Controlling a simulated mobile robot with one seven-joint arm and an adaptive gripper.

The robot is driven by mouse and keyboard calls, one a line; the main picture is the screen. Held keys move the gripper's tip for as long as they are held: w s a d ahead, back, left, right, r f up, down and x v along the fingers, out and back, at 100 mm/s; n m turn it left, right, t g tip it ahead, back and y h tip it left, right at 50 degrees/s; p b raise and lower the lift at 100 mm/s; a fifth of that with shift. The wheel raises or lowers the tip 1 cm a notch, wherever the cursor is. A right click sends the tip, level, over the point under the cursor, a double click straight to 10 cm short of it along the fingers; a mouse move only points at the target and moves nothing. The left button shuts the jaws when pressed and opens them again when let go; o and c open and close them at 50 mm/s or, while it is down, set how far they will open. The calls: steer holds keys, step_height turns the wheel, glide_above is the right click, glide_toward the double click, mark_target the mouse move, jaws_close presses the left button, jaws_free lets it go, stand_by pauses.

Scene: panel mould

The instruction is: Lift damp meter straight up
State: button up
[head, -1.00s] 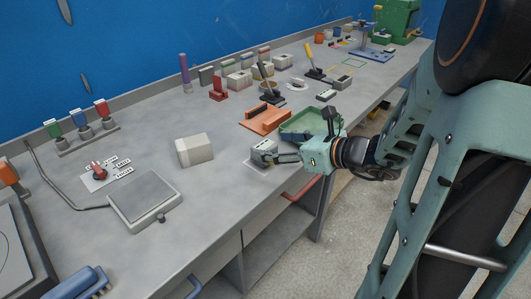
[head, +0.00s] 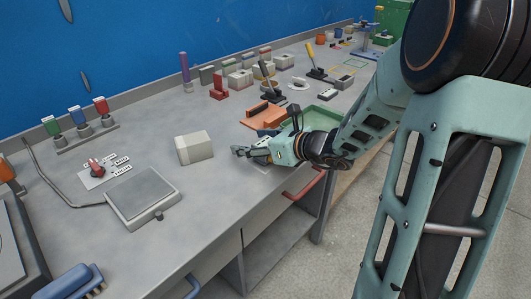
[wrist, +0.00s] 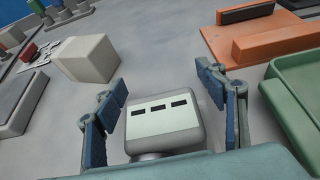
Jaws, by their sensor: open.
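The damp meter (wrist: 162,122) appears to be the small grey block with a pale face and three dark slots in the wrist view. It stands between the two blue-padded fingers of my gripper (wrist: 158,88). The fingers are open, one on each side, and a gap shows between each finger and the meter. Its lower part is cut off by my gripper body. In the head view my gripper (head: 243,152) is low over the bench near its front edge and hides most or all of the meter.
A pale block (head: 195,148) stands left of my gripper; it also shows in the wrist view (wrist: 90,58). A green tray (head: 312,120) and an orange fixture (head: 264,115) are close on the right and behind. A flat grey plate device (head: 143,197) lies front left.

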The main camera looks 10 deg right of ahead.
jaws_close()
stand_by(0.3)
stand_by(0.6)
